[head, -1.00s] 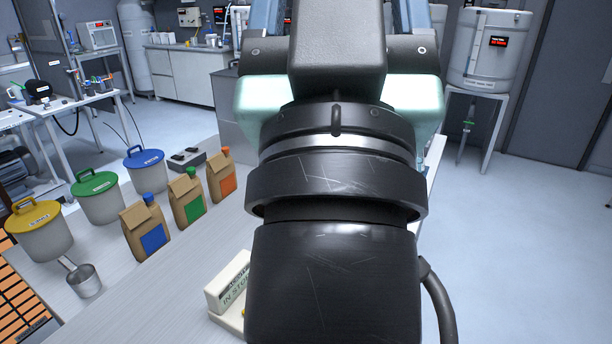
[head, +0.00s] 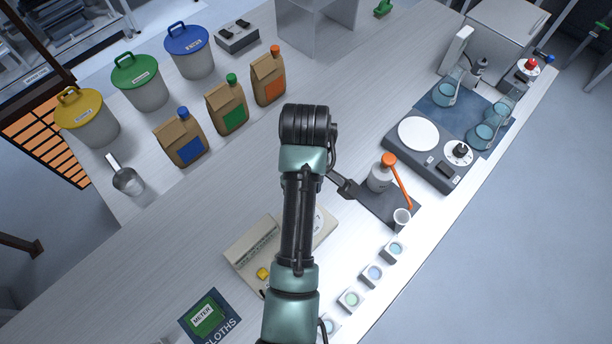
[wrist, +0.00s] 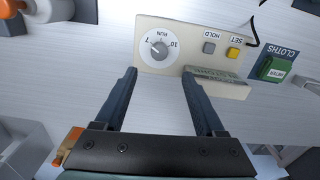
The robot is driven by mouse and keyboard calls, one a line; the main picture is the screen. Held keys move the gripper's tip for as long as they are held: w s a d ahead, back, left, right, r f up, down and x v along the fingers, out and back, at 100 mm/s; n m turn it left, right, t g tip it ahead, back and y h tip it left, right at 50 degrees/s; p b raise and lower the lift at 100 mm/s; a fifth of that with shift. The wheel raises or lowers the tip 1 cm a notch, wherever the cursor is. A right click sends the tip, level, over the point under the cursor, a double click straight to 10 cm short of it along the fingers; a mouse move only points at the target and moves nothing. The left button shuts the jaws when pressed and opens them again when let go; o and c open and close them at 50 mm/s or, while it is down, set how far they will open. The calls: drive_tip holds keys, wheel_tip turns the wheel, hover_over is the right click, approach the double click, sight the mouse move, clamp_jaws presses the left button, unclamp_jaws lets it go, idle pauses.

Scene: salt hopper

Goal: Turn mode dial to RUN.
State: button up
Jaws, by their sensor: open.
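My gripper (wrist: 159,73) is open and empty. Its fingertips are apart, just below the dial in the picture, with the dial centred between them. In the head view my arm covers part of the panel (head: 248,250) and its dial.
A raised sign block (wrist: 215,80) stands on the panel near the right finger. A green METER item (head: 206,317) lies nearby. A hotplate (head: 427,160), flasks, an orange-topped bottle (head: 379,177) and several small cups stand to the right. Bags and lidded tubs stand at upper left.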

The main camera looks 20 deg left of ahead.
wheel_tip(320, 180, down, 11)
drive_tip(key=shift+r+p, duration=0.1)
drive_tip(key=shift+p, duration=0.75)
drive_tip(key=shift+c, duration=0.2)
clamp_jaws()
